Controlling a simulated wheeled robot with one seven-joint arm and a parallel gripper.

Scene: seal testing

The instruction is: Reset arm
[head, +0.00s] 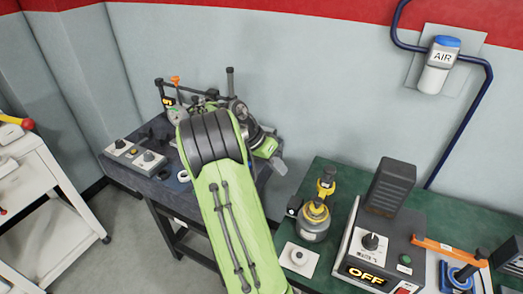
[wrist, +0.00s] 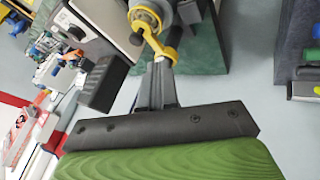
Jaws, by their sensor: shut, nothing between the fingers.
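My green arm (head: 230,225) reaches forward over the dark table at the back, bent at its dark ribbed joint. My gripper (wrist: 160,72) shows in the wrist view as grey fingers closed together, with nothing held. The arm hides part of the equipment on that table. In the wrist view a yellow-topped silver device (wrist: 148,18) appears beyond the fingertips; I cannot tell the gap.
The dark table (head: 122,172) carries a test rig and a switch box (head: 150,160). The green table (head: 335,170) at right holds the yellow-topped device (head: 313,222), a control box (head: 385,243) reading OFF and an orange-handled tool. A white cart (head: 50,215) stands at left. An AIR unit (head: 439,65) hangs on the wall.

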